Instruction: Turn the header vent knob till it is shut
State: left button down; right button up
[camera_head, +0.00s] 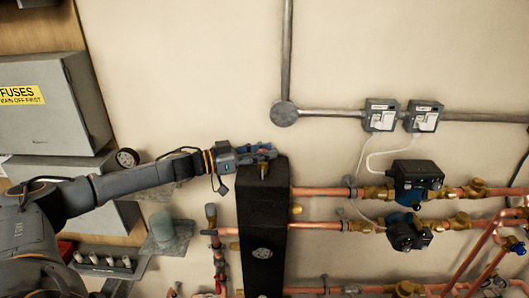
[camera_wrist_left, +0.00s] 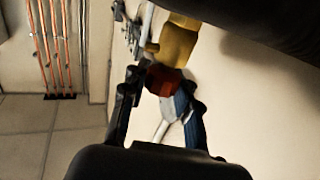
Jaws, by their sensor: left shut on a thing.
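The header (camera_head: 262,225) is a tall black block in the middle of the head view. A small brass vent (camera_head: 263,170) stands on its top. In the left wrist view the brass vent body (camera_wrist_left: 179,42) ends in a dark red knob (camera_wrist_left: 163,80). My left gripper (camera_head: 262,152) reaches in from the left at the top of the header. Its fingers are on either side of the red knob and shut on it. The fingers hide the knob in the head view, and its turn angle cannot be told. My right gripper is in neither view.
Copper pipes (camera_head: 322,191) with brass valves and two dark pumps (camera_head: 415,180) run to the right of the header. A grey fuse box (camera_head: 45,105) hangs at the left. Two small switch boxes (camera_head: 381,115) are on the wall above. The wall above the header is mostly clear.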

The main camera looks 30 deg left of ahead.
pick_arm(q)
jog(key=m+g+h+b, duration=0.1)
jog(key=m+g+h, duration=0.2)
jog(key=shift+w+g+h, duration=0.1)
jog(key=shift+g+h, duration=0.2)
jog(key=m+g+h+b, duration=0.1)
jog(key=m+g+b, duration=0.1)
jog(key=g, duration=0.1)
jog(key=shift+f+m+h, duration=0.1)
jog(key=shift+m+h, duration=0.2)
jog(key=shift+h, duration=0.1)
jog(key=shift+m+g+h+b, duration=0.4)
jog(key=shift+m+g+b, duration=0.2)
jog(key=shift+g, duration=0.4)
jog(key=c, duration=1.3)
grip_release()
jog(key=o, duration=0.3)
jog(key=shift+s+a, duration=0.15)
jog(key=shift+s, duration=0.05)
